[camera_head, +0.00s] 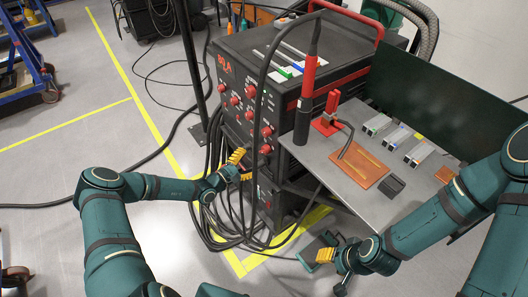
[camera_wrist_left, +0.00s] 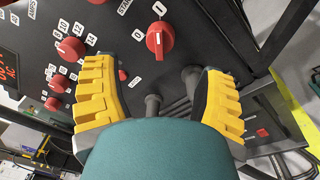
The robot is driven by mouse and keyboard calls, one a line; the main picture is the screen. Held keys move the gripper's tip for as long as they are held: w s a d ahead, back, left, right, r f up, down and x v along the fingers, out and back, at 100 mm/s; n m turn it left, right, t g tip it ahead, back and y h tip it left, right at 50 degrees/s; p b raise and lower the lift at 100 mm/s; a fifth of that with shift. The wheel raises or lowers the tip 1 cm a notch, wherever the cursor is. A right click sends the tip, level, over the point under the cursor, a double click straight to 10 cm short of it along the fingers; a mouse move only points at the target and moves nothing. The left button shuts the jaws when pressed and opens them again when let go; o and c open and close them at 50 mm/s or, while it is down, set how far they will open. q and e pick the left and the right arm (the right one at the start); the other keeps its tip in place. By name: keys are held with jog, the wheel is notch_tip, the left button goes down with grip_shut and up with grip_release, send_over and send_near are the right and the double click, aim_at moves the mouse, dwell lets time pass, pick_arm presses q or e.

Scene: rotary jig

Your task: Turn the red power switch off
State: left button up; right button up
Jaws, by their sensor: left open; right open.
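The red power switch (camera_wrist_left: 160,40) is a round red knob with a white mark on it, on the dark front panel of the welding machine. White 0 and 1 labels stand near it in the left wrist view. My left gripper (camera_head: 241,162) is at the lower front of the machine. In the left wrist view its two yellow fingers (camera_wrist_left: 158,80) are spread wide and empty, with the knob ahead between and beyond their tips. The gap to the knob is hard to judge. My right gripper (camera_head: 338,250) is open and empty, low beside the jig table.
The welding machine (camera_head: 262,75) carries several other red knobs close by. Dark cable plugs (camera_wrist_left: 189,78) stick out of the panel below the switch. Black cables hang beside it. The jig table (camera_head: 330,160) with a torch (camera_head: 307,100) stands at right.

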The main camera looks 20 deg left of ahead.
aim_at(264, 151)
pick_arm(q)
jog(key=b+x, duration=0.1)
jog(key=x, duration=0.7)
jog(key=shift+b, duration=0.3)
jog(key=shift+s, duration=0.1)
jog(key=c, duration=1.2)
